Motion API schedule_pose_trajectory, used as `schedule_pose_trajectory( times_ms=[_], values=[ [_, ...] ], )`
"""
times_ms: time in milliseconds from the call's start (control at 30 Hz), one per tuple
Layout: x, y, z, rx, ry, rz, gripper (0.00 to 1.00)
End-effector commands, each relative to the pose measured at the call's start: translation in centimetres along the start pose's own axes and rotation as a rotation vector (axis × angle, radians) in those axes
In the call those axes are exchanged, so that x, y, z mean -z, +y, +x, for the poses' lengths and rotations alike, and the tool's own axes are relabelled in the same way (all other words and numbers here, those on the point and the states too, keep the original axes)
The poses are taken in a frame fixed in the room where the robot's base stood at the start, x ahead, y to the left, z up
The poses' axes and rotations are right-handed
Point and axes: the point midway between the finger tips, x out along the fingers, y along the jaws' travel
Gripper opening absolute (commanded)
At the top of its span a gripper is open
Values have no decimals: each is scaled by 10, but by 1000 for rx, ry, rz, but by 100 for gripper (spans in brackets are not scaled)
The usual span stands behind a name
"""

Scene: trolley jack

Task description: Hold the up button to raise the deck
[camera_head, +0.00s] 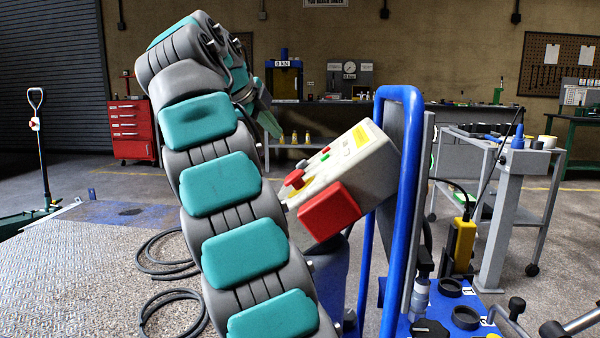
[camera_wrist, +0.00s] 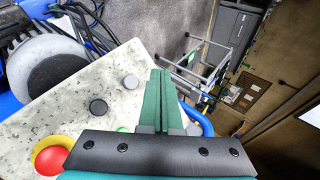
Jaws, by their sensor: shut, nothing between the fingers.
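A pale control box (camera_head: 361,165) with a red side block (camera_head: 328,212) stands right of my arm in the head view. Its face carries a green button (camera_head: 326,156) and a red mushroom button (camera_head: 293,178) on yellow. A sliver of green button (camera_wrist: 122,129) shows beside my gripper (camera_wrist: 159,74). The green fingers are shut and empty, over the panel's edge; contact is unclear. I cannot tell which button is up.
A blue tubular frame (camera_head: 414,110) rises just right of the box. A grey trolley (camera_head: 550,180) stands at right, a red drawer cabinet (camera_head: 130,130) behind.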

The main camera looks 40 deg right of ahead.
Motion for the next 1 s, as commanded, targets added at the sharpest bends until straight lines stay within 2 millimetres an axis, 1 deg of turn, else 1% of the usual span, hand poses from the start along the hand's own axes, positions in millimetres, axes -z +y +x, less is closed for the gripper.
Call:
schedule_pose_trajectory(
  times_ms=[33, 300, 400, 567, 1000],
  values=[
    [4, 8, 8, 1, 0, 1, 0],
    [21, 26, 33, 1, -1, 3, 0],
    [26, 29, 38, 1, -1, 2, 0],
    [30, 30, 40, 1, -1, 2, 0],
    [30, 29, 39, 1, -1, 1, 0]
  ],
)
